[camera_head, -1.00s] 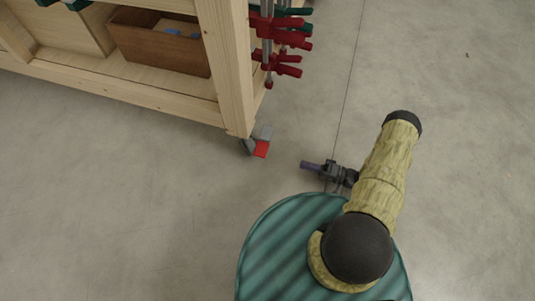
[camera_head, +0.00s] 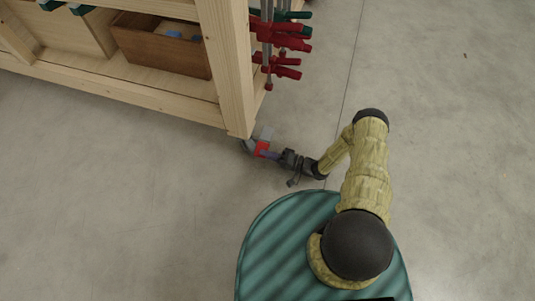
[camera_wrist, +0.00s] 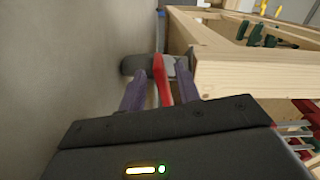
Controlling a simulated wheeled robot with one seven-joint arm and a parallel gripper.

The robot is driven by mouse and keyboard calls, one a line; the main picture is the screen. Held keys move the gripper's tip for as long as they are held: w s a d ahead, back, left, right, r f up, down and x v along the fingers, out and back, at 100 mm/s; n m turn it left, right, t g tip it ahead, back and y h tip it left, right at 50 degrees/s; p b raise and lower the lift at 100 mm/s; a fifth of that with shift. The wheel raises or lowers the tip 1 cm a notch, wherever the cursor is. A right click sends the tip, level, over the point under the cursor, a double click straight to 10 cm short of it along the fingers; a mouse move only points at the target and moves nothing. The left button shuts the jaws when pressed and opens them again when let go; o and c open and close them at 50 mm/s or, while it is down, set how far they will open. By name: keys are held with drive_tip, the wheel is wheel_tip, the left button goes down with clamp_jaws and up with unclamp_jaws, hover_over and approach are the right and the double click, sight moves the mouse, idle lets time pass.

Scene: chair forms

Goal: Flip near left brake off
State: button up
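The caster with its red brake lever (camera_head: 262,149) sits under the near corner of the wooden bench in the head view. The red lever also shows in the wrist view (camera_wrist: 161,78), upright in the picture, with the grey caster wheel (camera_wrist: 138,64) behind it. My gripper (camera_head: 272,155) reaches the lever from the right in the head view. In the wrist view its two purple fingers (camera_wrist: 160,85) stand apart, one on each side of the lever. Gaps show between lever and fingers, though the right finger is very close to the lever.
The wooden bench leg (camera_head: 228,75) rises just above the caster. Red clamps (camera_head: 282,50) hang on the bench's right side. A brown wooden box (camera_head: 160,45) sits on the lower shelf. The concrete floor around is clear.

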drive_tip(key=shift+a, duration=0.1)
clamp_jaws()
drive_tip(key=shift+r+m, duration=0.1)
drive_tip(key=shift+m, duration=0.3)
drive_tip(key=shift+r+m+b, duration=0.35)
drive_tip(key=shift+m+b, duration=0.15)
drive_tip(key=shift+m, duration=0.3)
drive_tip(key=shift+w+r+m+b, duration=0.1)
drive_tip(key=shift+r+m+b, duration=0.2)
drive_tip(key=shift+m, duration=0.55)
drive_tip(key=shift+w+r+m+b, duration=0.1)
drive_tip(key=shift+r+m, duration=0.3)
drive_tip(key=shift+m, duration=0.45)
unclamp_jaws()
